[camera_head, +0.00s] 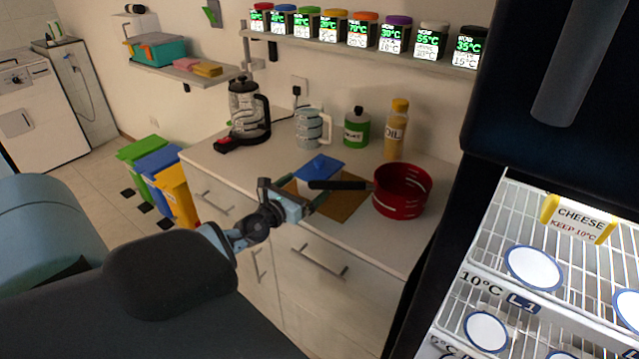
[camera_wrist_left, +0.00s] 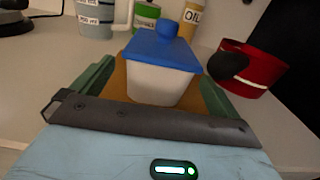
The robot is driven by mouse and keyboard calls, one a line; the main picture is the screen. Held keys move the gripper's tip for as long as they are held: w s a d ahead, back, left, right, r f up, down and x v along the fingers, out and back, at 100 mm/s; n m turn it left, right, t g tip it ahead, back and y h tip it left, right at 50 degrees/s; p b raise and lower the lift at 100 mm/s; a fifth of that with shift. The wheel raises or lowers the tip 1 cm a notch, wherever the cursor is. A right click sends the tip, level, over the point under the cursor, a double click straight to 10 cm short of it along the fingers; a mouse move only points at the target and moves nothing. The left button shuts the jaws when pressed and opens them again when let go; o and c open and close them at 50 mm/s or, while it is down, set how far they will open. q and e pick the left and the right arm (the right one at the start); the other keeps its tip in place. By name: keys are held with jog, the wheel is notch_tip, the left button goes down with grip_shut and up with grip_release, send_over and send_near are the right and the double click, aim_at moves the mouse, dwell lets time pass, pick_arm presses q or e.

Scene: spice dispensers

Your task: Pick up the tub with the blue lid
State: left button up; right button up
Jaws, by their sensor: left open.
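The tub with the blue lid (camera_head: 320,167) stands upright on a brown board (camera_head: 347,208) on the counter. In the left wrist view the tub's white body (camera_wrist_left: 158,85) and knobbed blue lid sit straight ahead, centred between my fingers. My left gripper (camera_head: 297,198) is open and empty at the counter's front edge, just in front of the tub. Its two green fingers (camera_wrist_left: 152,84) show left and right of the tub, apart from it. In the head view the gripper and a pan handle hide part of the tub's lower side. My right gripper is not in view.
A red pan (camera_head: 402,190) stands right of the tub, its dark handle (camera_head: 340,185) reaching toward it. A mug (camera_head: 309,128), a green-banded jar (camera_head: 357,127) and an oil bottle (camera_head: 396,130) stand behind. A coffee maker (camera_head: 248,112) is at left. An open fridge (camera_head: 500,250) is at right.

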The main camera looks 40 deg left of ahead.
pick_arm(q)
jog(key=shift+w+a+b, duration=0.15)
jog(key=shift+w+b, duration=0.1)
jog(key=shift+w, duration=0.95)
jog(key=shift+w+a+b, duration=0.1)
jog(key=shift+w+b, duration=0.1)
jog(key=shift+w, duration=0.95)
jog(key=c, duration=1.2)
